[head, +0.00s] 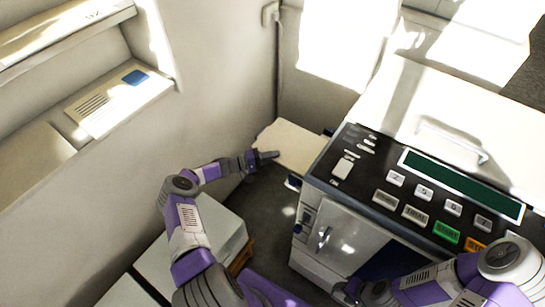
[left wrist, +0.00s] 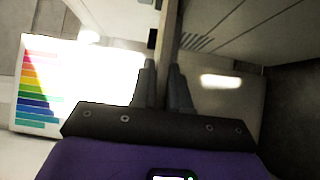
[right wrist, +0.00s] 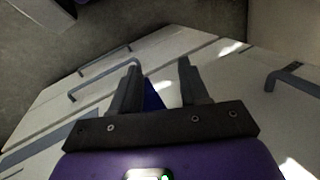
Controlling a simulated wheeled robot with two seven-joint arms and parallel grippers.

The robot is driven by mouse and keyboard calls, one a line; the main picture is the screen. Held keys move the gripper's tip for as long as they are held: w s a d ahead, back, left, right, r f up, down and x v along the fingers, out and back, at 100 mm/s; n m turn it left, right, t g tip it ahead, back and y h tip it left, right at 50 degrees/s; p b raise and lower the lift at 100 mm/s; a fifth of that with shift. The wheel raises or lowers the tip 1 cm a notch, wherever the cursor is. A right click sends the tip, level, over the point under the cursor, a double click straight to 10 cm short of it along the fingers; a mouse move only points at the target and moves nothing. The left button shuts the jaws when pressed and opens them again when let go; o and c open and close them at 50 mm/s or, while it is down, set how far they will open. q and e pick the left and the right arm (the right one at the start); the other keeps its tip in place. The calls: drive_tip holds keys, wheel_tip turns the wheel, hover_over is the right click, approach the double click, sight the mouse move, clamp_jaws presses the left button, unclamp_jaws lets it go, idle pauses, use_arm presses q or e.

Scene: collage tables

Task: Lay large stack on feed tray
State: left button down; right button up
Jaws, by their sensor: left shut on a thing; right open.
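A cream, flat stack (head: 292,144) lies level at the left side of the copier in the head view. My left gripper (head: 268,156) is shut on its near left edge. In the left wrist view a thin beige edge (left wrist: 169,38) runs between the closed fingers (left wrist: 165,80). The feed tray is not clearly told apart; the stack seems to cover that place, and I cannot tell whether they touch.
The copier (head: 325,238) has a button panel and a green display (head: 462,184). Its pale fronts and handles (right wrist: 98,88) lie close before my right gripper. A wall shelf (head: 120,102) is at left, a pale-topped unit (head: 222,232) below. Dark floor lies between.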

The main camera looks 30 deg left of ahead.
use_arm(q)
drive_tip(key=c, duration=1)
unclamp_jaws()
drive_tip(key=shift+c, duration=0.2)
drive_tip(key=shift+f, duration=0.1)
drive_tip(key=v, duration=0.7)
drive_tip(key=shift+s+a+p, duration=0.2)
drive_tip(key=shift+s+p, duration=0.05)
drive_tip(key=shift+p, duration=0.2)
